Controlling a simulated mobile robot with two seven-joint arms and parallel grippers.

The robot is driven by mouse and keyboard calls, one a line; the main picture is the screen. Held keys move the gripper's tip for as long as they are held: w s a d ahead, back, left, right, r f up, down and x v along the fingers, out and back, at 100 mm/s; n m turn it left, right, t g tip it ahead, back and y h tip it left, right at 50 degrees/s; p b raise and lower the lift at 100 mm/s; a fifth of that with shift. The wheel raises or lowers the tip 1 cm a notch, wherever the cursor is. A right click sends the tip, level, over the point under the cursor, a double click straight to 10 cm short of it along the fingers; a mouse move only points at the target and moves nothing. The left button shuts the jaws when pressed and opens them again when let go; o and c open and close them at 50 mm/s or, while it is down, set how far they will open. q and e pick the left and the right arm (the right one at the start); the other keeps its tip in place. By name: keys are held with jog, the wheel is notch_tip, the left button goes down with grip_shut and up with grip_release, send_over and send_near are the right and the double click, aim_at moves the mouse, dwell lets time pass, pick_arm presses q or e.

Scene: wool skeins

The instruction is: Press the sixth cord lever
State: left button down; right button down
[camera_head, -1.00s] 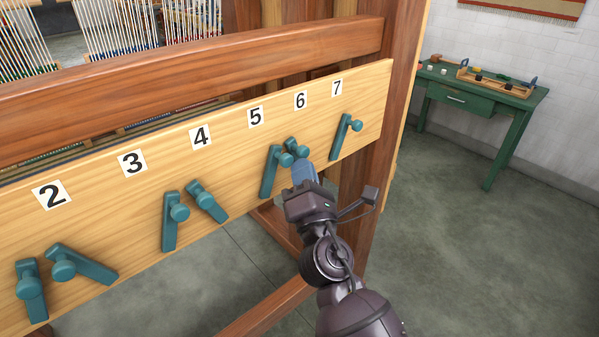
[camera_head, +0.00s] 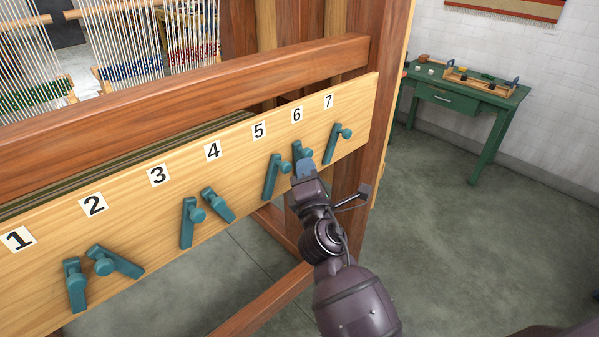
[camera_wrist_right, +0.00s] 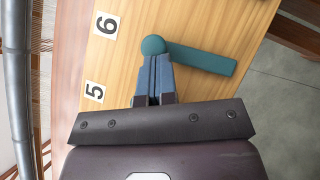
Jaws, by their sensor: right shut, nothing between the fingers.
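The sixth cord lever (camera_head: 301,148) is teal with a round knob and sits on the pale wooden board below the label 6 (camera_head: 297,114). In the right wrist view its knob (camera_wrist_right: 153,45) and bar (camera_wrist_right: 207,60) show clearly. My right gripper (camera_head: 306,163) is shut and empty, its blue fingertips right at the knob and hiding the lever's lower part in the head view. In the wrist view the fingertips (camera_wrist_right: 154,62) overlap the knob's edge; I cannot tell whether they touch. My left gripper is out of view.
The fifth lever (camera_head: 272,178) is close on the left and the seventh lever (camera_head: 333,144) on the right. Several other levers are farther left on the board (camera_head: 130,225). A green table (camera_head: 470,100) stands by the right wall, with open floor before it.

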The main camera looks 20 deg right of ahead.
jog(key=d+m+g+p, duration=0.1)
jog(key=p, duration=0.1)
jog(key=d+r+m+g+p, duration=0.1)
jog(key=m+p, duration=0.1)
jog(key=shift+w, duration=0.35)
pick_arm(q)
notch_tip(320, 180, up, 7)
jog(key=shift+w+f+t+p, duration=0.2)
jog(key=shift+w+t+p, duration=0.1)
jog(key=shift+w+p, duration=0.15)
pick_arm(e)
jog(key=shift+w+d+f, duration=0.15)
jog(key=shift+d, duration=0.15)
jog(key=shift+d, duration=0.1)
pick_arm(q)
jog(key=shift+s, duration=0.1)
